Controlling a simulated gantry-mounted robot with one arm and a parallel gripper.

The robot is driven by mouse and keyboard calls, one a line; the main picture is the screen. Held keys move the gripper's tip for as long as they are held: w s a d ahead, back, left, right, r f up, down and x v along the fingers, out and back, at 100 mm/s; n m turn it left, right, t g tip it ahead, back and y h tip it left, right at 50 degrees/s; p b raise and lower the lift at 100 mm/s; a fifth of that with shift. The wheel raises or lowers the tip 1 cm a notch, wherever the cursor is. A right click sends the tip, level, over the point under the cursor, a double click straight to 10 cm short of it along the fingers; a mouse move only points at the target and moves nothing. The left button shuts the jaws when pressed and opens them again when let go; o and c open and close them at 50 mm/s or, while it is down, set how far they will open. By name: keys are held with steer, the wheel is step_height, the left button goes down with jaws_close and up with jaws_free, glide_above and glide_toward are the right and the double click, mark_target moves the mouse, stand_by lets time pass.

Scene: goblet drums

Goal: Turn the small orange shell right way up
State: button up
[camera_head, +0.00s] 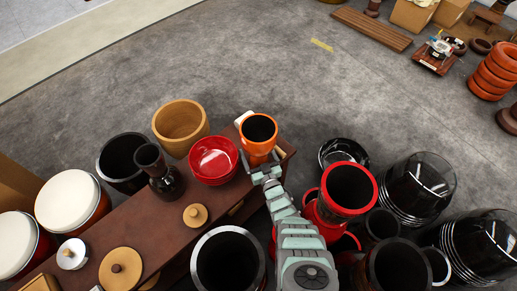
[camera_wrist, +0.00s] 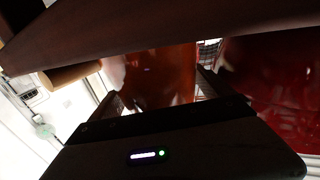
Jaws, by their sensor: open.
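The small orange shell (camera_head: 258,140) stands at the far right end of the dark brown bench (camera_head: 140,229) in the head view. Its round dark opening faces up and its body narrows downward. My gripper (camera_head: 262,166) is at the near side of its lower part, with the jaws open. In the wrist view the orange shell (camera_wrist: 160,78) shows between the two dark fingers (camera_wrist: 165,92), cut off by a dark brown band above. I cannot tell whether the fingers touch it.
A glossy red bowl (camera_head: 214,160) sits just left of the orange shell, with a tan wooden shell (camera_head: 180,124) behind. A dark goblet-shaped shell (camera_head: 160,178) stands farther left. Red-rimmed and black shells (camera_head: 349,188) crowd right of my arm. The floor behind is mostly clear.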

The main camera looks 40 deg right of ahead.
steer(key=shift+w+d, duration=0.1)
steer(key=shift+w, duration=0.15)
steer(key=shift+s, duration=0.15)
steer(key=shift+c, duration=0.9)
jaws_close()
